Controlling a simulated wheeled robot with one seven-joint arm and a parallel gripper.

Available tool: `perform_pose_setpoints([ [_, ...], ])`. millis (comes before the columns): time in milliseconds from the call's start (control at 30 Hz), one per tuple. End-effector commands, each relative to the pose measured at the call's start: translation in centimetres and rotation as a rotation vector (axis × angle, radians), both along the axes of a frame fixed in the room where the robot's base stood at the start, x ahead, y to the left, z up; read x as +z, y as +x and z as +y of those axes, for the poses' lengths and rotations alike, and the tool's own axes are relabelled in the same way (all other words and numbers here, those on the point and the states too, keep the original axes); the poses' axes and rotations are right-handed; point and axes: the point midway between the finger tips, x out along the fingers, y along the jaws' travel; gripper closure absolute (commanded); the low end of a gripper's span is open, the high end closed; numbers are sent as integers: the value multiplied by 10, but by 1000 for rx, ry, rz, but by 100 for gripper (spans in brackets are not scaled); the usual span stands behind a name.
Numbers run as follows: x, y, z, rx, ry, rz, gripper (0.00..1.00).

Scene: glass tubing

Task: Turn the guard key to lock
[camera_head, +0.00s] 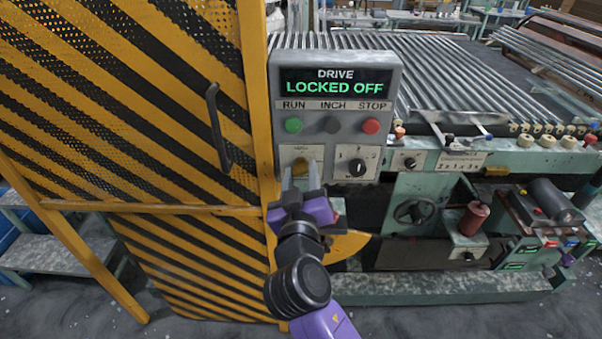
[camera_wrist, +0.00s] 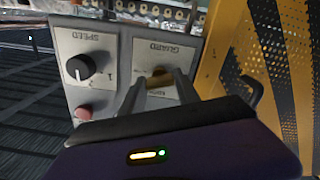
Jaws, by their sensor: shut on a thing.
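The guard key (camera_head: 300,167) is a small brass-coloured piece on the guard plate (camera_head: 287,155), low on the left of the grey control box (camera_head: 335,80). My gripper (camera_head: 302,178) reaches up to the plate and is shut on the key. In the wrist view the key (camera_wrist: 158,76) shows between the two fingers (camera_wrist: 157,88), under upside-down "GUARD" lettering. The fingers hide part of the key, so its exact angle is hard to tell. The display (camera_head: 334,83) reads "DRIVE LOCKED OFF" in green and white letters.
Green, dark and red buttons (camera_head: 370,126) sit above the key. A black speed knob (camera_head: 357,167) is just right of it. The striped yellow guard door (camera_head: 120,90) with a black handle (camera_head: 217,125) stands at left. Metal rollers (camera_head: 440,70) lie behind.

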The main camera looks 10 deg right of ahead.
Motion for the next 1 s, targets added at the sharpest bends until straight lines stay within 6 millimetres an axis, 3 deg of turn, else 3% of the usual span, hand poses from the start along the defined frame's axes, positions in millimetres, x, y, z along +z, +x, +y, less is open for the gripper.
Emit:
perform_pose_setpoints([
  [1000, 1, 0, 1, 4, -912, 246, 100],
])
